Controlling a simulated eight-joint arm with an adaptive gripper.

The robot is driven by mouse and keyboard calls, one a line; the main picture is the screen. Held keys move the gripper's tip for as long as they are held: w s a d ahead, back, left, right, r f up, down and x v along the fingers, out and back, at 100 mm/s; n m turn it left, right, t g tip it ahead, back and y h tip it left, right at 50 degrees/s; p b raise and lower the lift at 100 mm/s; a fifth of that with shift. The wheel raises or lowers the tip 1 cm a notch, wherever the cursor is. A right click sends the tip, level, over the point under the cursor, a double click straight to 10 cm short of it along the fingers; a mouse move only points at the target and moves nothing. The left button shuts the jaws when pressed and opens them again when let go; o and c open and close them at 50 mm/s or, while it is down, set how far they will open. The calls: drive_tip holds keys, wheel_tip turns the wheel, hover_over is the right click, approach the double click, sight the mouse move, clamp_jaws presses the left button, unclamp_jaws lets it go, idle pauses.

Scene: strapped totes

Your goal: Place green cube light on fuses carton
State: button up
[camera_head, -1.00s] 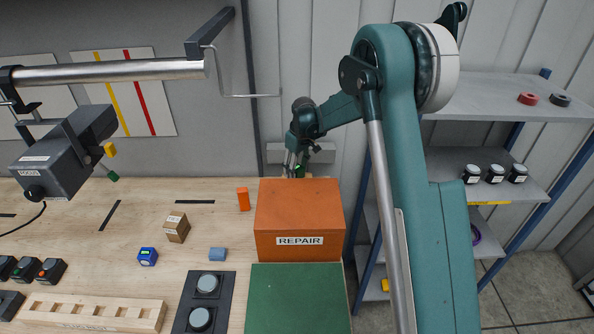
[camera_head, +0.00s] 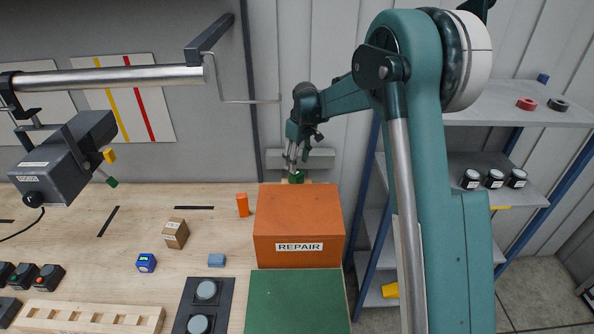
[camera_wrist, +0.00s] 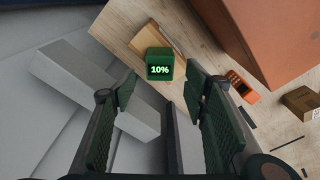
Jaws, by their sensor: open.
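The green cube light (camera_head: 296,178) stands at the back of the bench, just behind the orange box. In the wrist view the green cube light (camera_wrist: 159,66) shows a lit "10%" on its face and sits on a piece of wood. My gripper (camera_head: 291,158) is open and empty just above the cube. In the wrist view the open fingers (camera_wrist: 160,88) frame the cube, which lies beyond their tips. A small brown carton (camera_head: 175,234), likely the fuses carton, stands on the bench left of the orange box; its label is unreadable. The carton also shows at the wrist view's right edge (camera_wrist: 301,102).
The large orange REPAIR box (camera_head: 298,222) stands close in front of the cube. A grey bar (camera_wrist: 95,90) lies beside the cube. Bench space behind the carton is mostly clear.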

sight(299, 175)
drive_tip(key=shift+s+d+r, duration=0.1)
drive_tip(key=shift+r, duration=1.05)
drive_tip(key=shift+s+d+r, duration=0.1)
drive_tip(key=shift+r, duration=1)
drive_tip(key=s+d+r+m+t, duration=0.2)
drive_tip(key=s+d+r, duration=0.5)
drive_tip(key=s, duration=0.5)
drive_tip(key=s+d+r+m+t, duration=0.15)
drive_tip(key=s+d+r, duration=0.35)
drive_tip(key=s+r, duration=0.6)
drive_tip(key=s+d+f+m+t, duration=0.1)
drive_tip(key=s+d+f+m, duration=0.1)
drive_tip(key=s, duration=1.2)
drive_tip(key=s+d+f+m+t+h, duration=0.1)
drive_tip(key=s+d+f+m, duration=0.2)
drive_tip(key=s, duration=1.2)
drive_tip(key=d+f, duration=0.2)
drive_tip(key=d, duration=0.1)
drive_tip(key=shift+t, duration=0.35)
